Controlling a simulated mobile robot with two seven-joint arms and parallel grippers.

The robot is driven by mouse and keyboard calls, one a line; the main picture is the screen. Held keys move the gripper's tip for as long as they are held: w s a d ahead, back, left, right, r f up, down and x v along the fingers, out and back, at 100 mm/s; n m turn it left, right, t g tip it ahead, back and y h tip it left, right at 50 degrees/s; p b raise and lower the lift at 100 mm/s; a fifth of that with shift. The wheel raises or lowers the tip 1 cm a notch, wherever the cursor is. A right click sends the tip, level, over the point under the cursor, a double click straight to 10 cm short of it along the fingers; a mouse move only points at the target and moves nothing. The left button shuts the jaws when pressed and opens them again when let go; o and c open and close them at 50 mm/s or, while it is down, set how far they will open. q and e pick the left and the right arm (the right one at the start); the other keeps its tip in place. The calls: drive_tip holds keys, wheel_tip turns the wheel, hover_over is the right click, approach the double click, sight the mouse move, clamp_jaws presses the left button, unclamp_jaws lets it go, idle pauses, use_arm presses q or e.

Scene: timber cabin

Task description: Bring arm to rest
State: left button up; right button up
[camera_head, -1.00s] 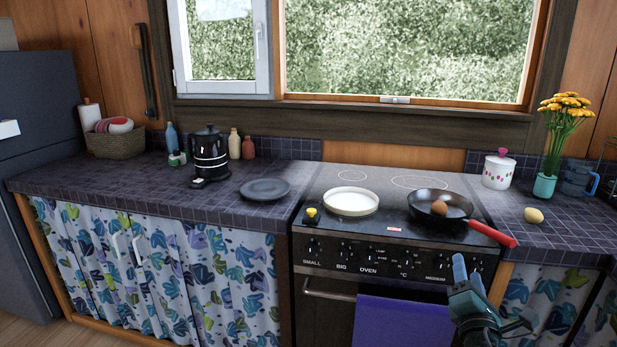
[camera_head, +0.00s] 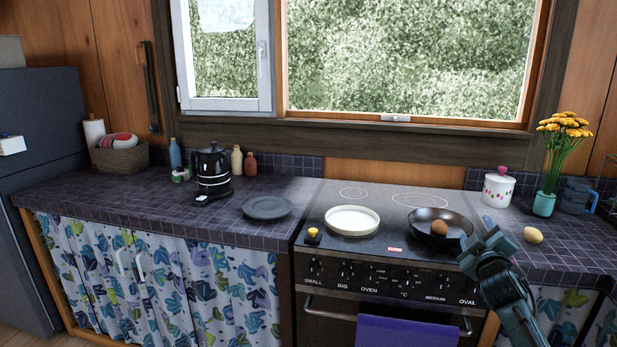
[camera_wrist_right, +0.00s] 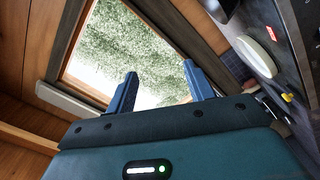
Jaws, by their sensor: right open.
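My right gripper (camera_head: 476,232) is raised in front of the stove's right side in the head view, hiding the pan's red handle. In the right wrist view its two blue fingers (camera_wrist_right: 158,92) stand apart with nothing between them, with the window behind. The dark frying pan (camera_head: 455,224) sits on the stove with a brown egg (camera_head: 439,228) in it. I cannot tell from the head view how far the gripper is from the pan. My left gripper is not in view.
A white plate (camera_head: 352,220) sits on the stove (camera_head: 390,255), left of the pan; it also shows in the right wrist view (camera_wrist_right: 256,56). A yellowish egg (camera_head: 533,235), white pot (camera_head: 498,188) and flower vase (camera_head: 544,204) stand on the right counter. A dark plate (camera_head: 267,207) and kettle (camera_head: 212,170) stand left.

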drive_tip(key=s+a+f+m+g+y, duration=0.2)
drive_tip(key=s+a+f+y, duration=0.1)
drive_tip(key=s+a+f, duration=0.65)
drive_tip(key=s+a+f+m+g+y, duration=0.25)
drive_tip(key=s+a+f, duration=0.3)
drive_tip(key=f, duration=0.65)
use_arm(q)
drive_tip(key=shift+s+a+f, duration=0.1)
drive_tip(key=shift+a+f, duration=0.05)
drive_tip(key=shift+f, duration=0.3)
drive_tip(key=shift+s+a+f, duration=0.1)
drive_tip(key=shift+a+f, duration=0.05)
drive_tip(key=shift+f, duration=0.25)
use_arm(e)
drive_tip(key=s+a+f+g, duration=0.1)
drive_tip(key=s+a+f, duration=0.1)
drive_tip(key=s, duration=0.6)
drive_tip(key=s+a+f+y, duration=0.1)
drive_tip(key=s+a, duration=0.3)
drive_tip(key=s, duration=0.4)
drive_tip(key=s+a+f+g+y, duration=0.1)
drive_tip(key=s+a+f, duration=0.2)
drive_tip(key=s, duration=0.5)
drive_tip(key=shift+f+m+g, duration=0.35)
